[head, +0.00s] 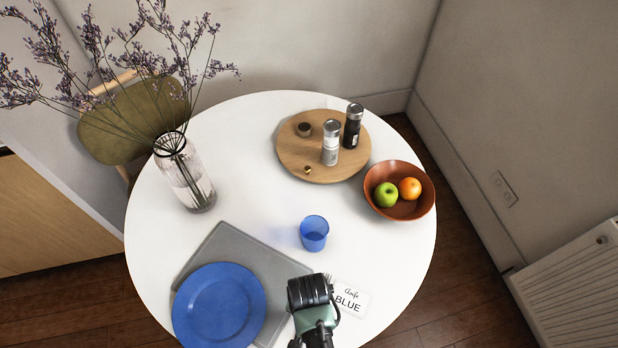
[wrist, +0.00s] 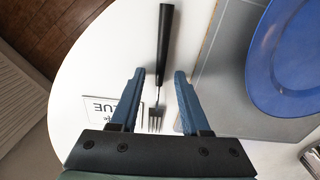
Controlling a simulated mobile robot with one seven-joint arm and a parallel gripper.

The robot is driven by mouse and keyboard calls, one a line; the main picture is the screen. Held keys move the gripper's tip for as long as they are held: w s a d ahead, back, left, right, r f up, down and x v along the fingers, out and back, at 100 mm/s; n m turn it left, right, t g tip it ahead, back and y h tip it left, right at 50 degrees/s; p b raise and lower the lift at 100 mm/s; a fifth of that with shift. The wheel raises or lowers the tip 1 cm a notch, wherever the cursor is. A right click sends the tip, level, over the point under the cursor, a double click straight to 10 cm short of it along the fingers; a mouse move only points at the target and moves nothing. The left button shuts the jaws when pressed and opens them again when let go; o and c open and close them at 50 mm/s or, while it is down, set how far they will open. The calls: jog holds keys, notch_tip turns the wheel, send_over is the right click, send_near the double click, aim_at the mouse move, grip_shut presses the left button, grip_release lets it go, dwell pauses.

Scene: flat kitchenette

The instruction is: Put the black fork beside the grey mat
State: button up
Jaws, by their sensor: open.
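The black fork (wrist: 164,45) lies on the white table, its dark handle pointing to the top of the wrist view and its metal tines toward my gripper. In the head view it is mostly hidden behind my arm. The grey mat (head: 227,245) lies beside it, apart from it by a narrow strip of bare table; its edge also shows in the wrist view (wrist: 222,75). My gripper (wrist: 160,72) is open above the fork, one finger on each side of it in the picture, touching nothing that I can see.
A blue plate (head: 219,305) sits on the mat. A name card (head: 349,298) reading BLUE lies on the fork's other side. A blue glass (head: 314,233), a wooden tray (head: 295,160) with shakers, a fruit bowl (head: 405,212) and a flower vase (head: 185,175) stand farther back.

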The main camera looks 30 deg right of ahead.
notch_tip(320, 180, up, 12)
jog(key=p, duration=0.1)
jog(key=shift+r, duration=0.2)
jog(key=w+r+n+t+h, duration=0.15)
jog(key=w+r+t, duration=0.45)
jog(key=w+r, duration=0.65)
jog(key=w+a+r+n+t, duration=0.15)
jog(key=w+r+t, duration=0.35)
jog(key=r, duration=0.6)
jog(key=w+a+r+n+t, duration=0.1)
jog(key=w+r+n+t, duration=0.2)
jog(key=w+r, duration=0.55)
jog(key=s+a+r+n+t, duration=0.1)
jog(key=s+a+r+t, duration=0.15)
jog(key=r, duration=0.75)
jog(key=s+a+r+n+t, duration=0.1)
jog(key=r+t, duration=0.3)
jog(key=r, duration=0.5)
jog(key=s+a+r+n+t, duration=0.1)
jog(key=s+r+t, duration=0.2)
jog(key=r, duration=0.6)
jog(key=s+a+r+n+t+y, duration=0.1)
jog(key=s+r+t, duration=0.3)
jog(key=s+r, duration=0.4)
jog(key=shift+s+a+r+n, duration=0.35)
jog(key=shift+a+r, duration=0.2)
jog(key=shift+a, duration=0.25)
jog(key=shift+w+y, duration=0.15)
jog(key=shift+y, duration=0.1)
